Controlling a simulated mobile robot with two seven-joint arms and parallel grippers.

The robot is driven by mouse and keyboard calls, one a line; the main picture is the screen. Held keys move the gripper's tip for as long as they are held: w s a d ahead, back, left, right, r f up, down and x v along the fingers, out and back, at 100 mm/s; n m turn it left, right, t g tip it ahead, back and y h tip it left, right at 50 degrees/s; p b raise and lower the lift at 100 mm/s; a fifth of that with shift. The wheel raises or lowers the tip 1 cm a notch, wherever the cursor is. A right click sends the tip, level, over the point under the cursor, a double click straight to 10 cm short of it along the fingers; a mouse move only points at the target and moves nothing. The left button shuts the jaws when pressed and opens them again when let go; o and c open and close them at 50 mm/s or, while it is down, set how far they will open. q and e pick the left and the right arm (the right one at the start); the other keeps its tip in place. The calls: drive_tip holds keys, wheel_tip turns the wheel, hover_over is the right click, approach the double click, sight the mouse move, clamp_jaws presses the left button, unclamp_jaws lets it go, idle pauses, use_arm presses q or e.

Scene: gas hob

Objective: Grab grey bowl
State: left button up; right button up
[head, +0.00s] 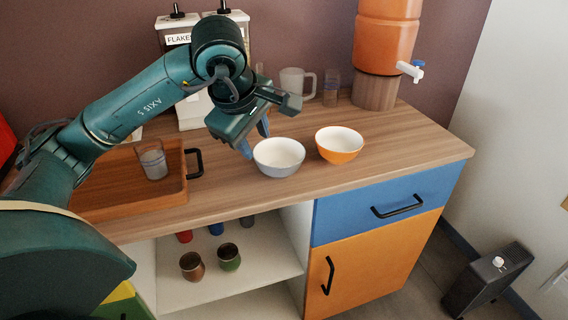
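The grey bowl (277,171), white inside, stands upright on the wooden counter. My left gripper (255,140) is at the bowl's upper-left side, pointing down. Its two blue-grey fingers are apart with nothing seen between them. One finger tip is close by the left rim and the other is behind the far rim; I cannot tell if either touches the bowl. An orange bowl (338,157), also white inside, stands just to the right of the grey one. My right gripper is not in view.
A wooden tray (120,205) with a glass (153,164) lies to the left. Behind are a flakes dispenser (190,112), a clear mug (292,84), a glass (331,90) and an orange water dispenser (386,40). The counter's right end (420,145) is clear.

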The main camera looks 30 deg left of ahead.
sight(265, 167)
use_arm(q)
drive_tip(key=x, duration=0.6)
drive_tip(key=shift+s+d+f, duration=0.1)
drive_tip(key=shift+s, duration=0.1)
drive_tip(key=shift+x, duration=3.1)
drive_tip(key=shift+w, duration=0.2)
clamp_jaws()
